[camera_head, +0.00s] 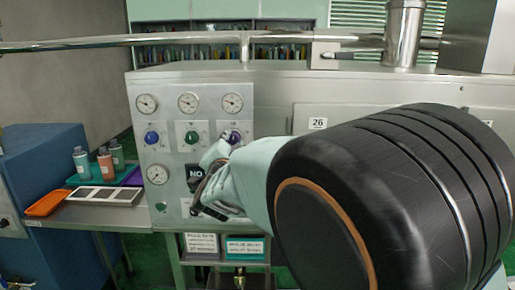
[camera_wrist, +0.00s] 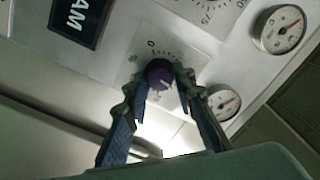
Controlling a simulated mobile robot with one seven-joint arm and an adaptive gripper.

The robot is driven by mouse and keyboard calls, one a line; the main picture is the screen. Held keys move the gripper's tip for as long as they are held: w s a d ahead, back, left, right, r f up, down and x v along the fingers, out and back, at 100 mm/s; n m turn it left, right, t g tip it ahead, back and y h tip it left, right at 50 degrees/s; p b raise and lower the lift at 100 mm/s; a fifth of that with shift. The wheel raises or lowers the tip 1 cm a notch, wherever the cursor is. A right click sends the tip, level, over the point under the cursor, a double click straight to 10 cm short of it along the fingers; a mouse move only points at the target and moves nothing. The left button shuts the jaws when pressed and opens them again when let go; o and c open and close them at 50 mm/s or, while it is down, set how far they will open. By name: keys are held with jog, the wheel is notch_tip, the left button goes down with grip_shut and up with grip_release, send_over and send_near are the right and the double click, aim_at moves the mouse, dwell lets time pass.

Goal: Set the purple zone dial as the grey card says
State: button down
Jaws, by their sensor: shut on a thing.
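My gripper (camera_wrist: 161,78) is shut on the dial, one finger on each side. I cannot make out the grey card for certain.
A blue knob (camera_head: 151,138) and a green knob (camera_head: 192,138) sit left of the dial. Gauges (camera_head: 189,102) line the panel above. A side shelf holds bottles (camera_head: 104,163), an orange tray (camera_head: 47,203) and a pale panel with squares (camera_head: 103,195). A rail (camera_head: 150,40) crosses the top.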

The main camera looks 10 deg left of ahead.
jog(key=m+b, duration=0.2)
jog(key=b, duration=0.1)
jog(key=shift+f+m, duration=0.3)
jog(key=m+b, duration=0.3)
jog(key=b, duration=0.1)
jog(key=shift+m, duration=0.3)
jog(key=m+b, duration=0.3)
jog(key=shift+r, duration=0.15)
jog(key=shift+r+m+b, duration=0.15)
jog(key=shift+m+b, duration=0.9)
jog(key=shift+m, duration=0.15)
jog(key=c, duration=1.6)
grip_release()
jog(key=shift+v, duration=3.85)
